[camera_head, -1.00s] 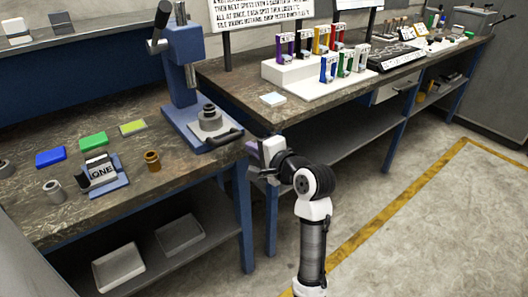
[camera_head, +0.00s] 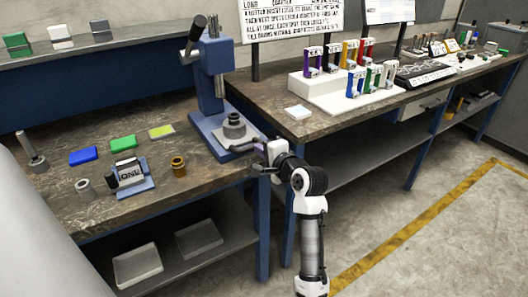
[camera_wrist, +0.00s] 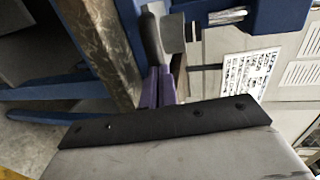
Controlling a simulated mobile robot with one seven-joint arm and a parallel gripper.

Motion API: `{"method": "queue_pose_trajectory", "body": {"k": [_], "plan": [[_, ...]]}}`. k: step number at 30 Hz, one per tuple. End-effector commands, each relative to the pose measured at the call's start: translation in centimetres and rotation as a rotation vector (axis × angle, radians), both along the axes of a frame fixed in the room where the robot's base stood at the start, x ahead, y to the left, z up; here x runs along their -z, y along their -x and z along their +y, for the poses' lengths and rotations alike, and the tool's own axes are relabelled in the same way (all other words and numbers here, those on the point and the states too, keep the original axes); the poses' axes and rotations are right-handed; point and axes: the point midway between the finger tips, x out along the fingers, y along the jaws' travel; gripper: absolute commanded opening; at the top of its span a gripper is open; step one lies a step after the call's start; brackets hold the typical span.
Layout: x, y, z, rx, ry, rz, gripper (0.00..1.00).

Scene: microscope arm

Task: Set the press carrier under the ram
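The press carrier (camera_head: 234,131), a grey plate with a stepped round part and a dark handle, sits on the base of the blue press (camera_head: 211,85), in front of its column. My gripper (camera_head: 258,150) is at the right end of the handle, at the bench's front corner. In the wrist view its two purple fingers (camera_wrist: 160,88) stand close together at the end of the dark handle (camera_wrist: 153,42). I cannot tell whether they touch or grip it.
A second bench (camera_head: 330,120) with a rack of coloured clamps stands to the right. Open floor (camera_head: 400,230) lies in front.

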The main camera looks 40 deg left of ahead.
Motion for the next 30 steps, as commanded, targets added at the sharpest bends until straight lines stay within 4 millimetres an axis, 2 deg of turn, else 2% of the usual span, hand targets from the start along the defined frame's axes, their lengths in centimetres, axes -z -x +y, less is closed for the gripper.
{"method": "queue_pose_trajectory", "body": {"k": [1, 6, 12, 17, 30], "plan": [[-0.5, -0.4, 1.2, -0.003, 0.003, 0.002, 0.00], [-0.4, -2.1, 5.3, -0.003, 0.003, 0.002, 0.00], [-0.2, -3.5, 8.6, -0.001, 0.002, 0.000, 0.00], [0.0, -3.8, 9.5, 0.000, 0.001, 0.000, 0.00], [-0.1, -3.9, 9.5, 0.001, 0.000, -0.001, 0.00]]}}
